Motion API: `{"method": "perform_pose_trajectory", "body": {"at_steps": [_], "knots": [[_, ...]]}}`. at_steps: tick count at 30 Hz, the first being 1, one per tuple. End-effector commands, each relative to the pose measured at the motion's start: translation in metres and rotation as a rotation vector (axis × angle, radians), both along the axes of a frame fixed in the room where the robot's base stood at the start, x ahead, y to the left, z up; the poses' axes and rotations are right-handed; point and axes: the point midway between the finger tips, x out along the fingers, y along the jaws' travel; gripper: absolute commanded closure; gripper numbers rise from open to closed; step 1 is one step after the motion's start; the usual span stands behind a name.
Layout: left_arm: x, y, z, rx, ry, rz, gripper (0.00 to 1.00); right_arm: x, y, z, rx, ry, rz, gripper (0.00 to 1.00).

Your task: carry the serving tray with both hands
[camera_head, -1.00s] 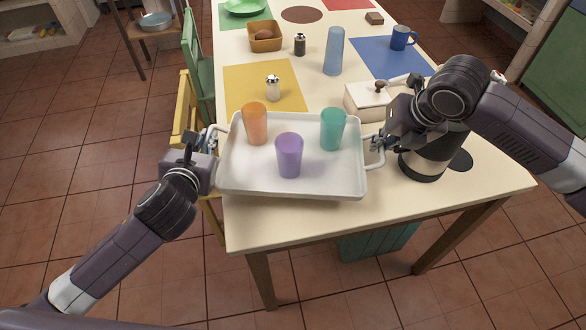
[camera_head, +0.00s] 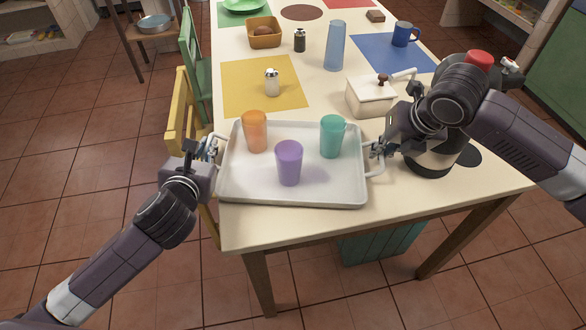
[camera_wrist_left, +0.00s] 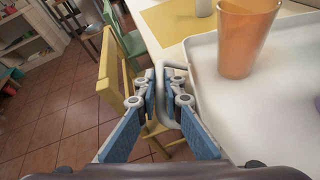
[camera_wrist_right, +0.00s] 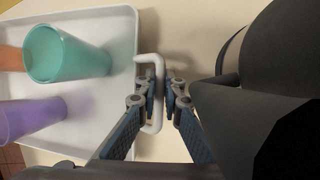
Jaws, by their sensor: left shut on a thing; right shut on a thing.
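The white serving tray (camera_head: 330,185) is level over the near end of the table; I cannot tell whether it touches the tabletop. An orange cup (camera_head: 254,132), a purple cup (camera_head: 289,163) and a teal cup (camera_head: 332,136) stand upright on it, apart from each other. My left gripper (camera_head: 211,150) is shut on the tray's left handle, which also shows in the left wrist view (camera_wrist_left: 172,66). My right gripper (camera_head: 374,150) is shut on the right handle, seen between the fingers in the right wrist view (camera_wrist_right: 158,85).
A dark and steel pot (camera_head: 430,163) stands close right of the tray, partly hidden by my right arm. A white lidded box (camera_head: 370,98) is behind it. A salt shaker (camera_head: 272,82) stands on the yellow mat (camera_head: 240,80). A yellow chair (camera_head: 180,115) is at the left edge.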

Motion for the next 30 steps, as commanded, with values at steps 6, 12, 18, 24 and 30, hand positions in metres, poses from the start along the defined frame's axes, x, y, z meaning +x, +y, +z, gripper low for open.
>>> {"method": "perform_pose_trajectory", "body": {"at_steps": [6, 12, 18, 24, 30], "knots": [[0.0, 0.001, -0.005, 0.002, 0.003, 0.002, 0.77, -0.002, -0.002, -0.008, -0.004, 0.01, -0.003, 0.77], [0.0, 0.0, -0.005, 0.0, 0.003, 0.001, 0.74, -0.003, -0.002, -0.01, -0.007, 0.015, -0.003, 0.75], [0.0, 0.0, -0.005, 0.0, 0.002, 0.0, 0.74, -0.006, -0.003, -0.006, -0.006, 0.016, -0.004, 0.75], [0.0, 0.0, -0.004, 0.0, 0.002, 0.0, 0.74, -0.014, -0.007, 0.023, -0.006, 0.004, -0.003, 0.75], [0.0, 0.0, -0.004, 0.0, 0.002, 0.0, 0.74, -0.024, -0.01, 0.053, -0.002, -0.004, -0.002, 0.75]]}}
